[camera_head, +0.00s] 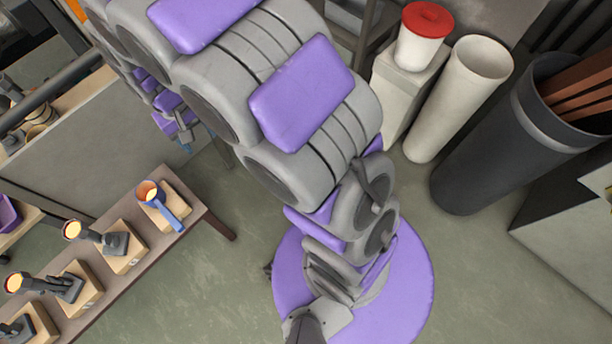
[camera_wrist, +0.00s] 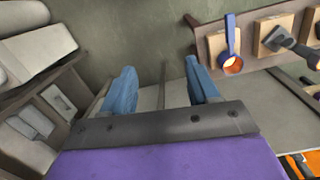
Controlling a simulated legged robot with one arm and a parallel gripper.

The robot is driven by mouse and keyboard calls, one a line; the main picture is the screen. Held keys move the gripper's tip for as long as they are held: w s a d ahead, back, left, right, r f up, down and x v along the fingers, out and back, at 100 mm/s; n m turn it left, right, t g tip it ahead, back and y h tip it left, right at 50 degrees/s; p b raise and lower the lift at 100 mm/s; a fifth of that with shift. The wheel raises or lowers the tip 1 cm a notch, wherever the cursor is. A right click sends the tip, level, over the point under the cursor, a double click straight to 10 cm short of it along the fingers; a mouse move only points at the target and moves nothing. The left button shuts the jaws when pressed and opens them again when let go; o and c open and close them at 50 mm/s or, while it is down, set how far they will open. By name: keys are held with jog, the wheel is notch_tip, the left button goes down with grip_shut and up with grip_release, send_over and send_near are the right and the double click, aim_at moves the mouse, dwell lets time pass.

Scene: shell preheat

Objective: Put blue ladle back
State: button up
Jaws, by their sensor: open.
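In the head view my gripper (camera_head: 186,145) is small, beyond my arm, and apart from the ladle.
Several grey-handled ladles, such as one (camera_head: 96,236), rest on blocks along the bench (camera_head: 205,208). A grey panel (camera_head: 85,150) stands behind it. A white bucket with a red lid (camera_head: 424,38), a pale cylinder (camera_head: 458,98) and a dark bin (camera_head: 490,150) stand at right. Some floor is clear.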

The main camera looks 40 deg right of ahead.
jog(key=s+d+r, duration=0.3)
jog(key=s+d, duration=0.1)
jog(key=s, duration=0.5)
jog(key=s+d+r, duration=0.3)
jog(key=s+d, duration=0.1)
jog(key=s, duration=0.5)
jog(key=s+d+r+m+g, duration=0.1)
jog(key=s+d+r, duration=0.3)
jog(key=s, duration=0.5)
jog(key=shift+d+y, duration=0.2)
jog(key=shift+y, duration=0.1)
